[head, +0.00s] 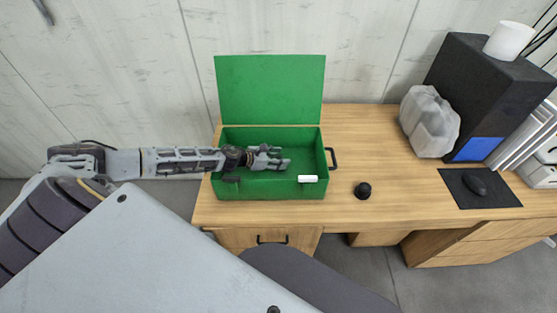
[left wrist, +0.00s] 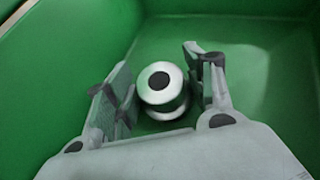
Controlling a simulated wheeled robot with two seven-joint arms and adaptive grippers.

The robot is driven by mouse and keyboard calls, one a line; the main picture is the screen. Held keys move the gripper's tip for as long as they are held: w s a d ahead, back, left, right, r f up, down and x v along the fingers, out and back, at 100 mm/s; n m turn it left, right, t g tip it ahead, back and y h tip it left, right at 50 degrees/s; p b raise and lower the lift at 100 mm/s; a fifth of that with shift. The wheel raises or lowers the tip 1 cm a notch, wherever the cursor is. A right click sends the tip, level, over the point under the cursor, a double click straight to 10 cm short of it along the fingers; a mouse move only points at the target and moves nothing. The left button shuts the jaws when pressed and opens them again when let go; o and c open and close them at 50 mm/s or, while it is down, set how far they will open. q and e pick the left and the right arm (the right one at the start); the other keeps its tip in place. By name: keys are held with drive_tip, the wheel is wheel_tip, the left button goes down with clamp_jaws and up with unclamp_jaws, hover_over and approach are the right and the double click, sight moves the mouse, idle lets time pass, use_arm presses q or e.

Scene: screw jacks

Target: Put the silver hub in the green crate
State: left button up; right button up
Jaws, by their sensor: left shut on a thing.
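The green crate (head: 265,189) stands on the desk with its lid raised at the back. My left gripper (head: 282,158) reaches in from the left, over the inside of the crate. In the left wrist view, the silver hub (left wrist: 168,106), a shiny flanged cylinder with a dark centre hole, sits between the fingers of the left gripper (left wrist: 160,82). The gripper is shut on it, with green crate walls (left wrist: 75,38) and floor around. I cannot tell whether the hub touches the floor. The hub cannot be made out in the head view. My right gripper is out of view.
A small black knob-like object (head: 363,190) lies right of the crate on the wooden desk (head: 370,140). Farther right are a crumpled grey-white object (head: 430,120), a black tower (head: 475,80) and a mouse on a dark mat (head: 505,196). The crate's front wall and raised lid bound the arm.

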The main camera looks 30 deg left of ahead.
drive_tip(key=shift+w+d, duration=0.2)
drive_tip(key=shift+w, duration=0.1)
use_arm(q)
drive_tip(key=o, duration=1.4)
drive_tip(key=shift+f, duration=0.1)
drive_tip(key=shift+o, duration=0.2)
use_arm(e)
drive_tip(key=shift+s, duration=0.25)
